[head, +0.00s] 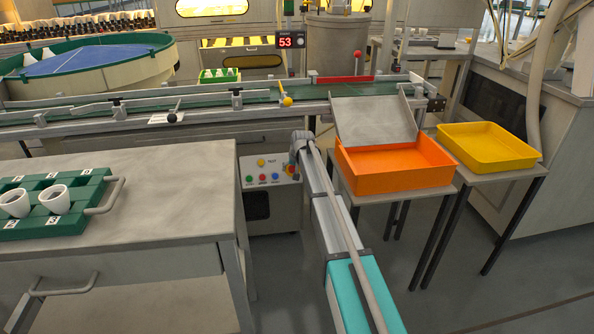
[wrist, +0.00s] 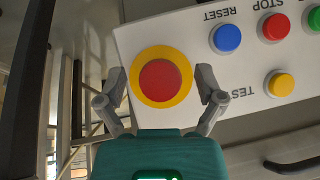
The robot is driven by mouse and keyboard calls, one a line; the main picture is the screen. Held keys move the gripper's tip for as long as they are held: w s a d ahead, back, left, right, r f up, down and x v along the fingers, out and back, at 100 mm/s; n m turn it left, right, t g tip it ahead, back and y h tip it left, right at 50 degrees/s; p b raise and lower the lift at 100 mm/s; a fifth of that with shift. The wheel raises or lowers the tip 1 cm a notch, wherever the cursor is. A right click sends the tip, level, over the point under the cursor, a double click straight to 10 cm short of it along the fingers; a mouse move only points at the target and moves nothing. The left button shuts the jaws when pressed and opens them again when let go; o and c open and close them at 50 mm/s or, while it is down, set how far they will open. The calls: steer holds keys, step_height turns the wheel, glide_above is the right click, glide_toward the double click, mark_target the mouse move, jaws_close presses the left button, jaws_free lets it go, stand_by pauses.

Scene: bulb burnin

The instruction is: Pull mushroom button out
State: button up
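The red mushroom button (wrist: 160,81) with its yellow surround sits on a pale control panel (wrist: 190,35) in the wrist view. My gripper (wrist: 162,84) is open, with one grey finger on each side of the button. A gap shows between the fingers and the button's red cap, so I see no grip on it. In the head view the control panel (head: 262,171) stands under the conveyor, and the button is mostly hidden behind my gripper (head: 297,165). Whether the button is pressed in or out I cannot tell.
Blue reset (wrist: 227,38), red stop (wrist: 275,27) and yellow test (wrist: 280,84) buttons sit close on the same panel. A workbench (head: 130,218) stands left of my arm; an orange tray (head: 390,180) on a stand is to the right. The conveyor (head: 220,103) runs behind.

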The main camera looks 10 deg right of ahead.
jaws_close()
steer(key=shift+s+r+p, duration=0.35)
steer(key=shift+s, duration=0.15)
steer(key=shift+f, duration=0.1)
steer(key=shift+o, duration=1.1)
jaws_free()
steer(key=shift+s, duration=0.1)
